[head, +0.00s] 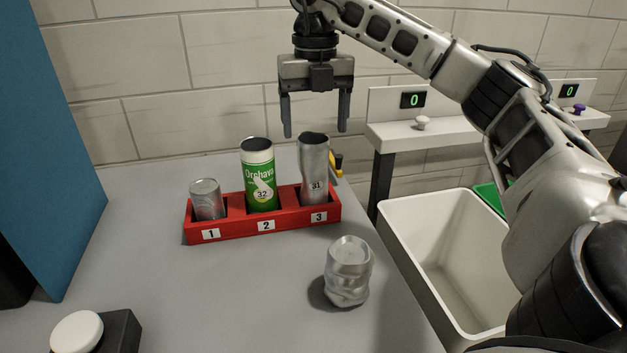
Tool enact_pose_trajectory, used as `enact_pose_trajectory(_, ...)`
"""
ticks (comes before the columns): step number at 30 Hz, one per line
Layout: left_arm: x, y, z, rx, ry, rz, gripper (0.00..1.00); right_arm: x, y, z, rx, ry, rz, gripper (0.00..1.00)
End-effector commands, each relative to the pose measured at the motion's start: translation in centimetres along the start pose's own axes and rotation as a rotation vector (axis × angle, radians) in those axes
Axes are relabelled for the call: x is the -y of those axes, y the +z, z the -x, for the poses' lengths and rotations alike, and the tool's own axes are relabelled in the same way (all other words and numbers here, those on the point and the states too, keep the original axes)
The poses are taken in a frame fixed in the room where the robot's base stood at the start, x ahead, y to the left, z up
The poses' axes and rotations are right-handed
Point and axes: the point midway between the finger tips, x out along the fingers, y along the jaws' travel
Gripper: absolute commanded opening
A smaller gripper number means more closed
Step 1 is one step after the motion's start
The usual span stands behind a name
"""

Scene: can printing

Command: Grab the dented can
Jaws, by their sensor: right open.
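A dented, crumpled silver can (348,272) stands on the grey table near its right edge, in front of the red rack. Another silver can (314,168), tall and also misshapen, stands in rack slot 3 and bears the number 31. My right gripper (315,132) is open and empty, pointing down, above and behind the rack near slots 2 and 3. It touches no can. My left gripper is out of view.
The red rack (229,231) also holds a short silver can (207,199) in slot 1 and a green-and-white can (260,176) in slot 2. A white bin (399,214) stands right of the table. A white button (77,332) sits at front left.

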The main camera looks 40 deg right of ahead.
Motion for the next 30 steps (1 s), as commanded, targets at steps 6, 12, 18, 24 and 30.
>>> enact_pose_trajectory(6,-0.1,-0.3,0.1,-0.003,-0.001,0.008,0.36,-0.1,-0.1,-2.5,-0.003,-0.003,0.0,0.76)
enact_pose_trajectory(12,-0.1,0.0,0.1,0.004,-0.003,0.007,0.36,-0.2,-0.1,-5.0,-0.001,-0.001,0.0,0.76)
enact_pose_trajectory(18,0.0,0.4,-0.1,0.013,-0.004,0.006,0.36,-0.2,-0.1,-5.3,0.0,0.0,0.0,0.76)
enact_pose_trajectory(24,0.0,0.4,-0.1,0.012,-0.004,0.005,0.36,-0.2,-0.1,-5.2,0.0,0.0,0.0,0.4)
enact_pose_trajectory(30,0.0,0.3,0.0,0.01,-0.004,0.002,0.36,-0.2,0.0,-5.2,0.0,0.0,0.001,0.18)
